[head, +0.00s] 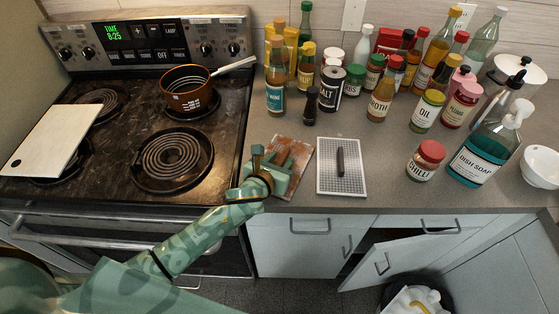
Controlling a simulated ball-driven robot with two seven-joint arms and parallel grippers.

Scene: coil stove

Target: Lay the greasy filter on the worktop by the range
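A brown, stained flat panel (297,152), which looks like the greasy filter, lies on the grey worktop (385,195) just right of the range (126,195). My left gripper (278,168) is over its near left part and hides some of it. I cannot tell whether the fingers touch it or how far apart they are. A clean pale mesh panel with a dark handle (325,178) lies flat to its right, a small gap away. My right gripper is not in view.
An orange pot (187,98) stands on a back burner, and a white board (50,140) lies over the left burners. Several bottles and jars crowd the worktop behind, with a chilli jar (425,163) and dish soap (480,155) at right. A cabinet door (400,262) below hangs open.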

